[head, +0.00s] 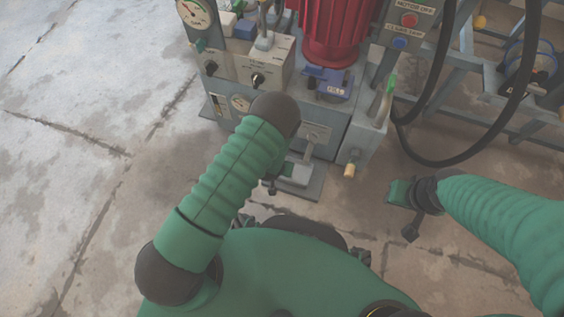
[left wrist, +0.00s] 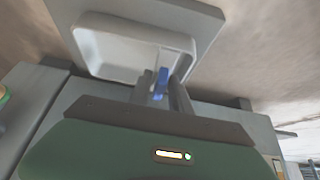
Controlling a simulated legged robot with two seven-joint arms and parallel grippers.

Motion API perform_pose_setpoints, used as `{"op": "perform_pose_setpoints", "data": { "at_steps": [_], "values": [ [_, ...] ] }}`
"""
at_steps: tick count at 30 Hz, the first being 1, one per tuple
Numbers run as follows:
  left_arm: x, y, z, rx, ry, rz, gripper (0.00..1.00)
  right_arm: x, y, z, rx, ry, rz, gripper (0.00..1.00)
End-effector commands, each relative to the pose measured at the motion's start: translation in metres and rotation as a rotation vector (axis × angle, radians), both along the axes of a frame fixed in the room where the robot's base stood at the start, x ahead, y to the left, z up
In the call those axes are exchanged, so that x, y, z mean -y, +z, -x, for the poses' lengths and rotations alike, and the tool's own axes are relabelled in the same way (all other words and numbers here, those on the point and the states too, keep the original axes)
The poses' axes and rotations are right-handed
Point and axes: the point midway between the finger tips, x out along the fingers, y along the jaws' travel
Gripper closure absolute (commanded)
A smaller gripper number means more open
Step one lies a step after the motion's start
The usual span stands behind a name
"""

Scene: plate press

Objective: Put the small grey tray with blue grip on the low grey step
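The small grey tray (left wrist: 135,45) shows a pale, empty hollow in the left wrist view. It also shows small in the head view (head: 296,174), at the foot of the press. Its blue grip (left wrist: 161,83) lies between the two fingers of my left gripper (left wrist: 163,88). I cannot tell whether the fingers press on it. The tray is over the low grey step (head: 312,188) and seems to rest on it; any small gap is hidden. My right gripper (head: 405,208) is at the right, away from the tray, with nothing visible in it.
The press stands behind the step, with a red motor (head: 334,28), a control box (head: 404,22) and a grey housing (head: 262,66). A black hose (head: 432,161) loops at the right near a metal frame. The floor (head: 80,150) at the left is clear.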

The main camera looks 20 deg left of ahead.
Motion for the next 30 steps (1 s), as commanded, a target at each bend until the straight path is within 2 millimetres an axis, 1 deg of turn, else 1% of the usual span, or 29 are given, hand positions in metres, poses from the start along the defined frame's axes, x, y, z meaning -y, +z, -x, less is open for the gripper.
{"op": "perform_pose_setpoints", "data": {
  "at_steps": [1,3,4,11,13,17,21,24,27,30],
  "values": [
    [0.0,0.0,0.0,0.0,0.0,0.0,0.68,0.0,0.0,0.0,0.0,0.0,0.0,0.64],
    [0.0,0.0,0.0,0.0,0.0,0.0,0.59,0.0,0.0,0.0,0.0,0.0,0.0,0.64],
    [0.0,0.0,0.0,0.0,0.0,0.0,0.57,0.0,0.0,0.0,0.0,0.0,0.0,0.64],
    [0.0,0.001,0.0,0.001,0.0,0.0,0.57,0.0,0.001,0.0,0.0,0.0,0.0,0.64],
    [0.0,0.006,-0.001,0.001,0.0,0.0,0.57,0.0,0.004,0.0,0.0,0.0,0.0,0.64],
    [0.0,0.029,0.01,0.0,0.001,0.0,0.57,0.0,0.024,0.0,0.0,0.0,0.0,0.64],
    [-0.001,0.064,0.029,-0.001,0.0,0.0,0.57,0.0,0.051,0.0,0.0,0.0,0.0,0.64],
    [-0.002,0.086,0.041,0.0,0.001,0.0,0.57,0.0,0.066,0.0,0.0,0.0,0.0,0.64],
    [-0.002,0.1,0.051,-0.001,0.001,0.0,0.57,0.0,0.075,0.0,0.0,0.0,0.0,0.64],
    [-0.002,0.107,0.057,-0.001,0.0,0.0,0.57,0.0,0.079,0.0,0.0,0.0,0.0,0.64]
  ]
}}
